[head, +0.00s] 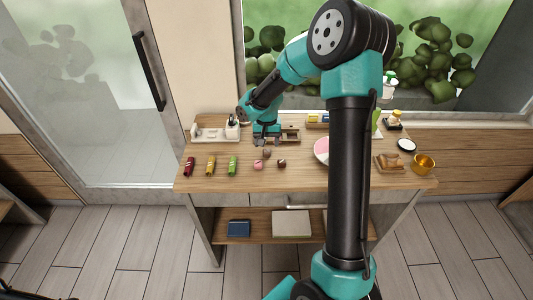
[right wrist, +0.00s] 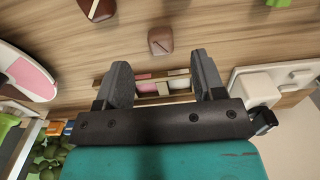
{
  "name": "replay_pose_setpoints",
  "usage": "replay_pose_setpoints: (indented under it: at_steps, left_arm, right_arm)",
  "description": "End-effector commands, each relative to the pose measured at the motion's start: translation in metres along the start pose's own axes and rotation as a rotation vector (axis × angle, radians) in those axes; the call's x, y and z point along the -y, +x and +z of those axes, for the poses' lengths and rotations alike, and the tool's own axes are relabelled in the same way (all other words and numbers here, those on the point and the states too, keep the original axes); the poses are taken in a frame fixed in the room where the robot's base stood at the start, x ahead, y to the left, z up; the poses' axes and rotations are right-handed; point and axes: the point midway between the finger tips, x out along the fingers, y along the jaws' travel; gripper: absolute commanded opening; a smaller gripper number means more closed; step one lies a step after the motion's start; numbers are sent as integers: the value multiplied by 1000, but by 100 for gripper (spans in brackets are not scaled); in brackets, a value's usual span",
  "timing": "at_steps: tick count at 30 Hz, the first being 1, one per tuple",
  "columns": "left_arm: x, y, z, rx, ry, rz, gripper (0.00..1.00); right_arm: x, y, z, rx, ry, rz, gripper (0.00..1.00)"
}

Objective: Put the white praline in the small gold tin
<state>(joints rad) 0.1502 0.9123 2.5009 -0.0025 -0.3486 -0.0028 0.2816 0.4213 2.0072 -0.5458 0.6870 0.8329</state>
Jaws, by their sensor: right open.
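My right gripper (head: 266,138) is over the back of the table in the head view, above or beside a small wooden tray (head: 291,135). In the right wrist view my right gripper (right wrist: 158,70) is open, with its fingers apart. Between the fingers, the tray (right wrist: 138,101) shows a pink piece (right wrist: 147,87) and a white piece, which looks like the white praline (right wrist: 179,83). I cannot tell whether the fingers touch anything. The small gold tin (head: 424,165) stands open at the table's right end. My left gripper is not in view.
A pink-and-white plate (head: 321,150) and a wooden stand (head: 389,163) lie toward the tin.

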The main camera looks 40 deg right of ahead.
Motion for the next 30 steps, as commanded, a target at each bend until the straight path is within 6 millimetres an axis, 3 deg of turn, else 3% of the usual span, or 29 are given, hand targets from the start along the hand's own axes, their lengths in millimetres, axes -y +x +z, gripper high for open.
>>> replay_pose_setpoints:
  at_steps: [15,30]
  left_arm:
    - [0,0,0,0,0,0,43]
    - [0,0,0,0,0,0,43]
  right_arm:
    - [0,51,-2,2,-1,1,63]
    - [0,52,-2,0,0,0,62]
